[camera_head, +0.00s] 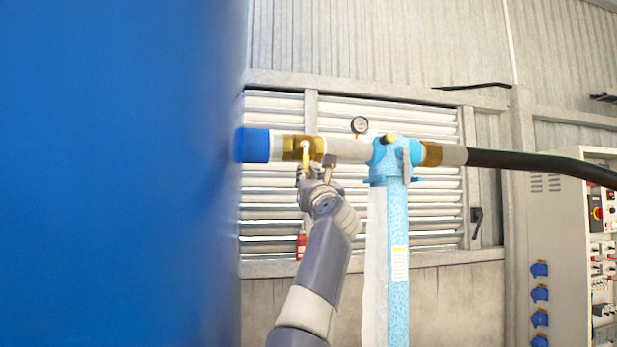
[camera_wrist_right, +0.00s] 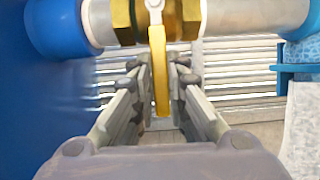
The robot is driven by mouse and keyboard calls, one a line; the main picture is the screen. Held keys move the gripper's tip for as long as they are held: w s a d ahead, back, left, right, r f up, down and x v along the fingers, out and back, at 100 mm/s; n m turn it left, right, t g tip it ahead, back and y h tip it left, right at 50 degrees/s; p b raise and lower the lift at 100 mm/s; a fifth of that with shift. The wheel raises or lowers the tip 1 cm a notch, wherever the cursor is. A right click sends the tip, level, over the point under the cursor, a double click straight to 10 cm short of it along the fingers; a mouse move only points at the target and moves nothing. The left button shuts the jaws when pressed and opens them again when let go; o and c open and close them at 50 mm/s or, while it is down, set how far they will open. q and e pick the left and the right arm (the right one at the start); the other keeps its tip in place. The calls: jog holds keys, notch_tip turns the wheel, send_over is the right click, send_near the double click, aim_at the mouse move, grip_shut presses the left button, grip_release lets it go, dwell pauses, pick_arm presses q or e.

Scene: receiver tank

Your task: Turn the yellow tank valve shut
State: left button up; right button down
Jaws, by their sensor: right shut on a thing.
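The yellow valve handle (camera_wrist_right: 160,80) hangs down from the brass valve body (camera_wrist_right: 183,20) in the right wrist view. The brass valve (camera_head: 290,148) sits in the pipe beside the blue tank (camera_head: 120,170) in the head view. My right gripper (camera_wrist_right: 160,78) has its fingers on both sides of the handle and is shut on it. In the head view my right gripper (camera_head: 318,168) is just below the valve and partly covers the handle. My left gripper is not in view.
The large blue tank fills the left side. A black hose (camera_head: 530,162) runs right towards a control panel (camera_head: 565,260). A louvred wall (camera_head: 270,200) is behind.

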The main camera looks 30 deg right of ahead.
jog(key=c, duration=1.6)
grip_release()
jog(key=shift+w+a+f, duration=0.1)
jog(key=shift+w+f, duration=0.15)
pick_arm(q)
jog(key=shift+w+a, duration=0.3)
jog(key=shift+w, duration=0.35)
pick_arm(e)
jog(key=shift+v, duration=5.85)
jog(key=shift+w, duration=0.1)
